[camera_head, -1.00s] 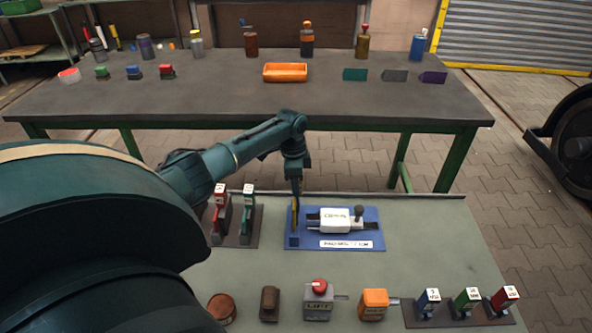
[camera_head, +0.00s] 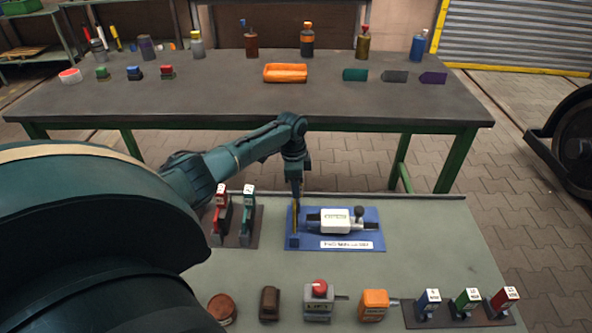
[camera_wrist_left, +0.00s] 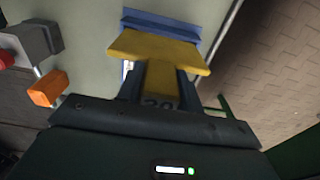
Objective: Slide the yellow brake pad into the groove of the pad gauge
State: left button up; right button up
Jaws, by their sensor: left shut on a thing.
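The yellow brake pad (camera_wrist_left: 160,50) is between the fingers of my left gripper (camera_wrist_left: 158,88), which is shut on it. In the head view my left gripper (camera_head: 296,196) points down at the left end of the pad gauge. The pad shows there only as a thin yellow strip (camera_head: 297,212). The pad gauge has a blue base (camera_head: 372,234), a white body (camera_head: 335,222) and a dark knob. In the left wrist view a blue part (camera_wrist_left: 160,24) lies just beyond the pad's wide end. I cannot tell whether they touch or whether the pad is in the groove. My right gripper is not in view.
A dark stand with red (camera_head: 220,210) and green (camera_head: 248,210) blocks is left of the gauge. In front stand a grey box with a red button (camera_head: 319,300), an orange block (camera_head: 374,303) and a rack of coloured blocks (camera_head: 460,312). The bench right of the gauge is clear.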

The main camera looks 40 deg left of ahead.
pick_arm(q)
jog(key=shift+f+b, duration=0.65)
jog(key=shift+f, duration=0.55)
jog(key=shift+p, duration=0.35)
dwell(0.8)
jog(key=shift+f+b, duration=1.05)
jog(key=shift+f, duration=0.25)
dwell(1.3)
jog(key=o, duration=1.2)
jog(key=shift+c, duration=0.2)
